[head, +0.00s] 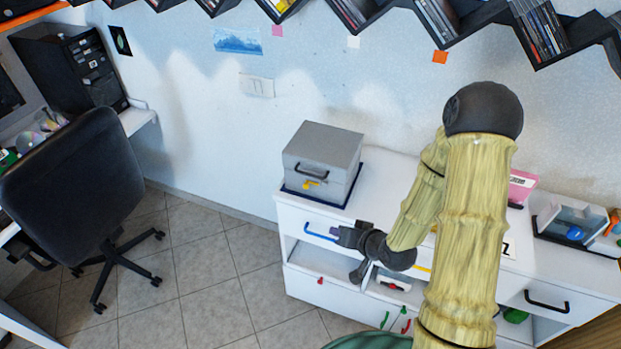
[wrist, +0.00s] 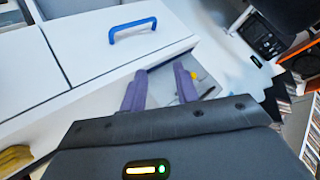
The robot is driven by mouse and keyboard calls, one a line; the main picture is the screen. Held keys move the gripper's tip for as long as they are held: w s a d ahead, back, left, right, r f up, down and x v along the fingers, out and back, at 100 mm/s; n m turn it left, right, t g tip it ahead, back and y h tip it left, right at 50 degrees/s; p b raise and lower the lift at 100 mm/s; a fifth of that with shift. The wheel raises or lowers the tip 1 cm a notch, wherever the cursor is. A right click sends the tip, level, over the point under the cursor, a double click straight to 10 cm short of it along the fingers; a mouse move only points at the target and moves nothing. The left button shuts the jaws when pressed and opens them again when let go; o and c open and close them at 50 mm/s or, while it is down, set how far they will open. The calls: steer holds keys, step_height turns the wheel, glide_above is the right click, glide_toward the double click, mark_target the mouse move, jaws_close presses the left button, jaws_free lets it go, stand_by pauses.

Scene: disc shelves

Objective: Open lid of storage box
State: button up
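The grey storage box (head: 322,150) sits on a dark blue base on the left end of the white cabinet. Its lid is closed, with a black handle (head: 311,172) on the front and a yellow latch (head: 312,185) below it. My gripper (head: 336,232) is in front of the cabinet, below and right of the box and apart from it. In the wrist view, its two purple fingers (wrist: 160,78) are spread with nothing held between them. A grey surface with a yellow spot (wrist: 194,75) shows behind the fingers, probably the box, partly hidden by them.
A blue drawer handle (head: 320,232) is close to my gripper; it also shows in the wrist view (wrist: 132,29). Open compartments lie below. A black chair (head: 75,185) stands left, with clear tiled floor between. Zigzag disc shelves (head: 440,22) hang above.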

steer(key=r+m+t, duration=0.1)
steer(key=m+t, duration=0.2)
steer(key=a+r+m+t+y, duration=0.1)
steer(key=m+t, duration=0.2)
steer(key=m, duration=0.1)
steer(key=s+m+t+y, duration=0.1)
steer(key=m+t, duration=0.2)
steer(key=m, duration=0.1)
steer(key=shift+s+a+r, duration=0.1)
steer(key=shift+a+r, duration=0.2)
steer(key=shift+r, duration=0.1)
steer(key=shift+f, duration=0.1)
steer(key=b+x, duration=0.8)
steer(key=b, duration=0.5)
steer(key=b, duration=0.4)
steer(key=shift+w+a, duration=0.15)
steer(key=shift+w, duration=0.1)
